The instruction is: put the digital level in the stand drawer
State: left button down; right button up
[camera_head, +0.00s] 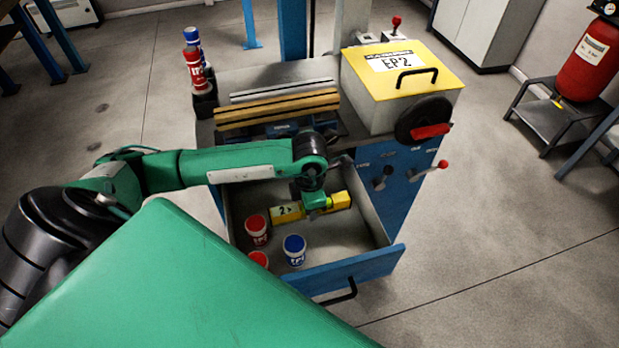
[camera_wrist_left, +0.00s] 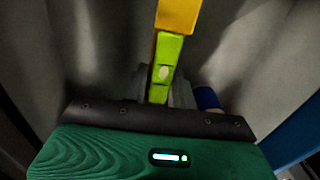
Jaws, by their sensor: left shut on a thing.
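The digital level (camera_head: 287,212) is a long yellow bar with a pale numbered label; in the left wrist view its yellow end (camera_wrist_left: 178,14) and lime-green middle (camera_wrist_left: 166,62) show. My left gripper (camera_head: 318,201) points down and is shut on the level's middle. The level is within the outline of the open stand drawer (camera_head: 340,273), towards its back. I cannot tell whether it touches the drawer floor. The drawer has grey walls, a blue front and a black handle. My right gripper is not in view.
The drawer's right front floor is clear.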

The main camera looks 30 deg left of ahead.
pick_arm(q)
notch_tip(320, 180, down, 4)
jog(key=shift+r, duration=0.1)
jog(key=shift+f, duration=0.35)
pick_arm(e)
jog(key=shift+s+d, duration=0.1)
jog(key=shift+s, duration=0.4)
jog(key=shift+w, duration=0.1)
pick_arm(q)
jog(key=shift+f, duration=0.15)
jog(key=c, duration=1.1)
grip_release()
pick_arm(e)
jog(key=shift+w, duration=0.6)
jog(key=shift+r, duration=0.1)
